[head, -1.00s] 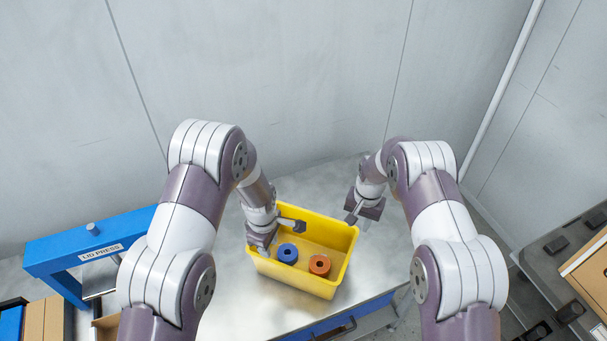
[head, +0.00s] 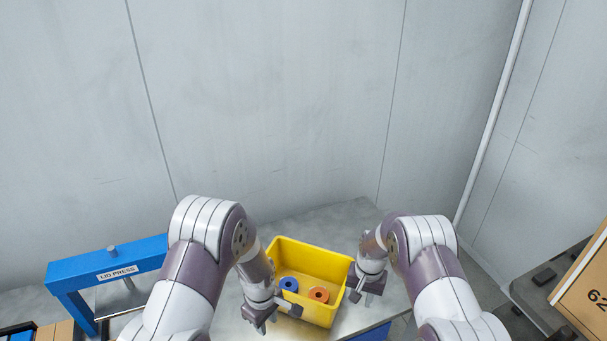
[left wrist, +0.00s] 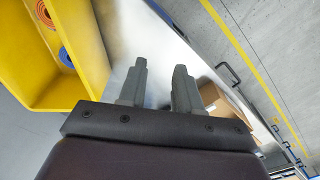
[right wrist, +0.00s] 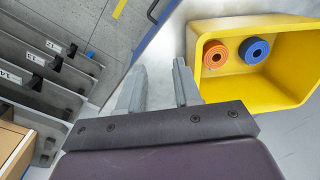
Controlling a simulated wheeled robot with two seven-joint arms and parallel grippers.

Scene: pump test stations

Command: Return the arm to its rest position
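My left gripper (head: 264,325) is to the left of the yellow bin (head: 335,312), close to its front left side. In the left wrist view its two fingers (left wrist: 158,85) are apart with nothing between them. My right gripper (head: 363,294) is just right of the bin. In the right wrist view its fingers (right wrist: 158,88) are also apart and empty. The bin stands on a metal table and holds a blue ring-shaped part (head: 289,284) and an orange one (head: 318,294). Both parts also show in the right wrist view, blue (right wrist: 254,50) and orange (right wrist: 215,54).
A blue lid press (head: 110,272) stands at the left. A cardboard box (head: 585,285) and a grey rack (head: 530,290) are at the right. A grey wall (head: 290,100) rises behind the table. Bare table top (head: 325,218) lies behind the bin.

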